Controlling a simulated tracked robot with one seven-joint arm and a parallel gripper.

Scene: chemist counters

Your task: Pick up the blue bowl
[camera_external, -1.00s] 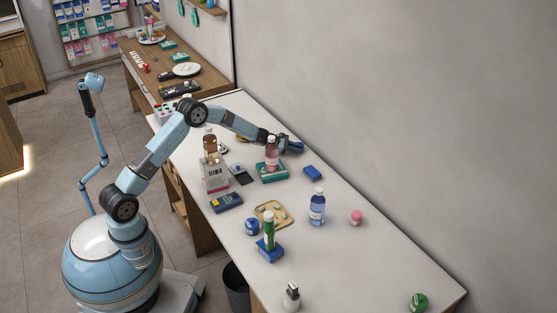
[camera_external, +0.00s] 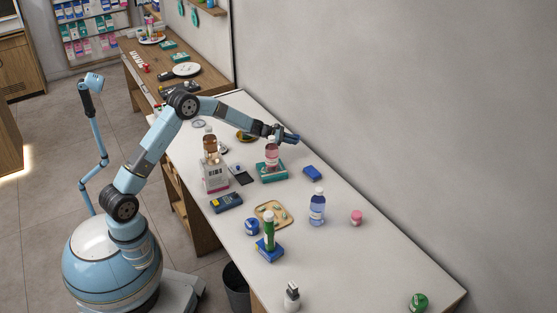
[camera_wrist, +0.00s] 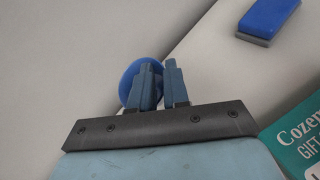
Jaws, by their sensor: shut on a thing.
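The blue bowl (camera_wrist: 128,78) shows in the wrist view behind and left of my fingers. The fingers of my gripper (camera_wrist: 161,72) are close together with the bowl's edge between them, and the left finger hides part of the bowl. The bowl looks tilted on its side. In the external view my gripper (camera_external: 286,136) is above the far side of the white counter (camera_external: 375,265), near the wall. The bowl is hard to tell from the bluish gripper there.
A brown bottle (camera_external: 210,147) stands left. The counter's right part has free room.

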